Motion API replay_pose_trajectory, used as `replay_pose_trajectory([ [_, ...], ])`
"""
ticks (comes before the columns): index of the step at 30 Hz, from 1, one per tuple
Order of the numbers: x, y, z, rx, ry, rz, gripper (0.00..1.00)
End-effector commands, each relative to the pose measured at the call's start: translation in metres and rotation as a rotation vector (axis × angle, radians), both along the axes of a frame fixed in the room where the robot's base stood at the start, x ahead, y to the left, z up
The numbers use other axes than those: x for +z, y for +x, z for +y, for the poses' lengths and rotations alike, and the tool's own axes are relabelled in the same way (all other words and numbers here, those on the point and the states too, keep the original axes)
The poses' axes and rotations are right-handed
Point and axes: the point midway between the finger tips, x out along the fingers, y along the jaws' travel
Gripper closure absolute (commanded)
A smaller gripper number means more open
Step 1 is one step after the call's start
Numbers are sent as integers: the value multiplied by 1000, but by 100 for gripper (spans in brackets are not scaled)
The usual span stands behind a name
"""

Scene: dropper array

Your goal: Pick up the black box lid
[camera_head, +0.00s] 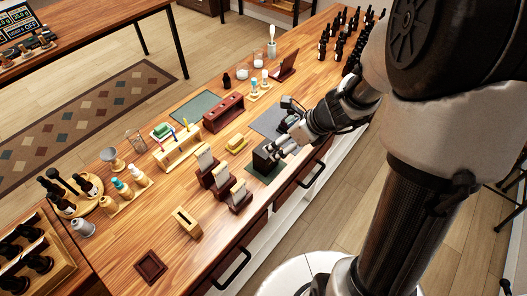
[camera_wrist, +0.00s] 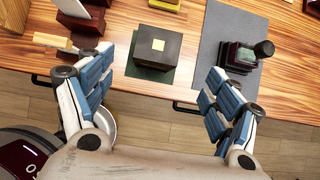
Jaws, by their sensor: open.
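The black box (camera_wrist: 152,61) stands on a dark green mat (camera_wrist: 136,71) near the table's front edge. The box also shows in the head view (camera_head: 260,162), partly hidden by my gripper (camera_head: 283,147). In the wrist view my gripper (camera_wrist: 158,68) is open and empty. Its blue-padded fingers are spread wide to the left and right of the box, apart from it.
A grey mat (camera_wrist: 214,45) with a dark device (camera_wrist: 240,57) lies right of the box. Wooden card holders (camera_head: 221,181) stand close on its left, and a yellow block (camera_head: 236,143) lies behind. Free table shows around the small brown tray (camera_head: 150,266).

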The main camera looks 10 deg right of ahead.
Motion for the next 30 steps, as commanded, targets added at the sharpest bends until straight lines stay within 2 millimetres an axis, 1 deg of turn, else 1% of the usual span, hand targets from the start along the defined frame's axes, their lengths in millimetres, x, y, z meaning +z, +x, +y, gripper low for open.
replay_pose_trajectory([
  [1,-15,5,5,4,1,2,18],
  [4,-32,14,12,3,1,2,18],
  [7,-45,22,17,4,0,0,18],
  [9,-50,25,19,3,-2,-1,18],
  [14,-56,29,22,3,-2,-1,18],
  [17,-67,33,26,5,-1,-1,18],
  [21,-87,42,34,5,-1,0,18],
  [24,-96,47,37,4,-1,-1,18],
  [30,-97,49,39,3,-2,-3,18],
])
